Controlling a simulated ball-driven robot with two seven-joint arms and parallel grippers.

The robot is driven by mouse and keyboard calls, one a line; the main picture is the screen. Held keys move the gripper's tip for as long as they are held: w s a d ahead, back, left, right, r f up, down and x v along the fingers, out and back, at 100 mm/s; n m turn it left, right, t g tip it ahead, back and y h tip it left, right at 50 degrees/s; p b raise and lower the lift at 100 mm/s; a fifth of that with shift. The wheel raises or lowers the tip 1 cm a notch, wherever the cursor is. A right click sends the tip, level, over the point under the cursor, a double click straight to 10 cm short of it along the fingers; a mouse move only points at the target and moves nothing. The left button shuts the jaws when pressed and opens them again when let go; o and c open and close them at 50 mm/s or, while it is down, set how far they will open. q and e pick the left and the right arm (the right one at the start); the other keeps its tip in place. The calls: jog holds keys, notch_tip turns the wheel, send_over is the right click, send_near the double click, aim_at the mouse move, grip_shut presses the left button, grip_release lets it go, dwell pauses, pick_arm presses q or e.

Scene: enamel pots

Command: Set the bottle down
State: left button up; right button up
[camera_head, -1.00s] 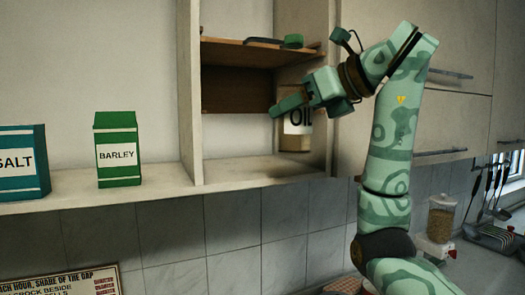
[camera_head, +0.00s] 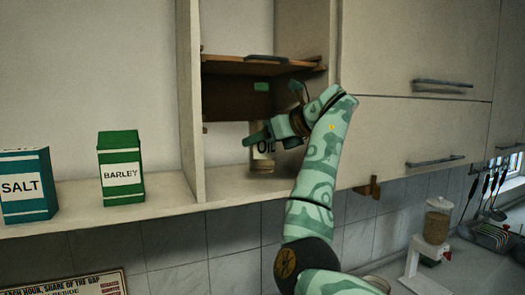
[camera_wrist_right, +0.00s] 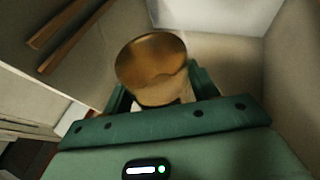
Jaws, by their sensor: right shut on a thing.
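In the right wrist view, the bottle's round golden-brown top (camera_wrist_right: 152,62) sits between the green fingers (camera_wrist_right: 158,92). The gripper and arm hide part of the label. My left gripper is not in view.
A brown inner shelf (camera_head: 230,65) is above the gripper. The upright panel (camera_head: 190,100) bounds the bay on the left. A green BARLEY box (camera_head: 121,190) and a teal SALT box (camera_head: 27,202) stand on the ledge outside. The bay floor left of the bottle is clear.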

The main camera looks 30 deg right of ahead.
aim_at(262, 153)
notch_tip(262, 153, down, 3)
jog(key=shift+w+p, duration=0.1)
jog(key=shift+p, duration=0.65)
jog(key=shift+w+f, duration=0.1)
jog(key=shift+f, duration=0.2)
jog(key=o, duration=1.1)
jog(key=shift+f, duration=0.2)
jog(key=shift+c, duration=0.2)
jog(key=o, duration=0.4)
jog(key=shift+r, duration=0.1)
